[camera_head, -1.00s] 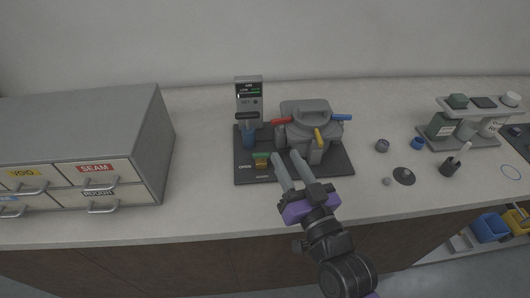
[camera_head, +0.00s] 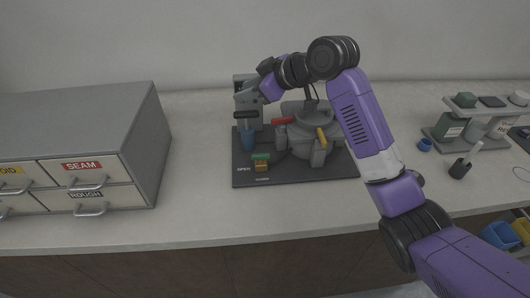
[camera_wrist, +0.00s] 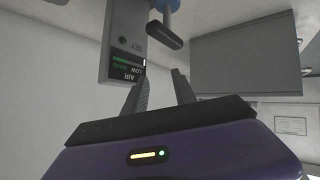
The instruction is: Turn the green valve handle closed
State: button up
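The green valve handle (camera_head: 261,156) sits low at the front left of the dark base plate (camera_head: 300,176), on a small yellow-orange block (camera_head: 261,166) near the "OPEN" and "CLOSED" markings. It is not visible in the wrist view. My gripper (camera_head: 243,91) is raised well above and behind the handle, beside the upper part of the gauge post. In the wrist view my gripper (camera_wrist: 161,80) has its two fingers apart with nothing between them. The "AIR LOW GOOD" gauge panel (camera_wrist: 125,45) appears upside down just beyond the fingertips.
The grey press (camera_head: 312,128) with red (camera_head: 283,121) and yellow (camera_head: 321,137) handles stands right of the valve. A black lever (camera_wrist: 166,30) with a blue part is close ahead in the wrist view. A drawer cabinet (camera_head: 150,120) stands left, with clear counter between.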

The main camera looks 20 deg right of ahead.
aim_at(262, 154)
jog(key=s+d+f+n+g+h, duration=0.1)
jog(key=s+d+f+n+g, duration=0.3)
jog(key=s+g, duration=0.5)
jog(key=shift+n+t, duration=0.4)
jog(key=shift+n, duration=0.2)
jog(key=x, duration=0.3)
jog(key=s+x, duration=0.1)
jog(key=x, duration=0.4)
jog(key=shift+s+a+f+b, duration=0.2)
jog(key=shift+f+b, duration=0.15)
jog(key=shift+f, duration=0.1)
jog(key=shift+c, duration=0.4)
grip_shut()
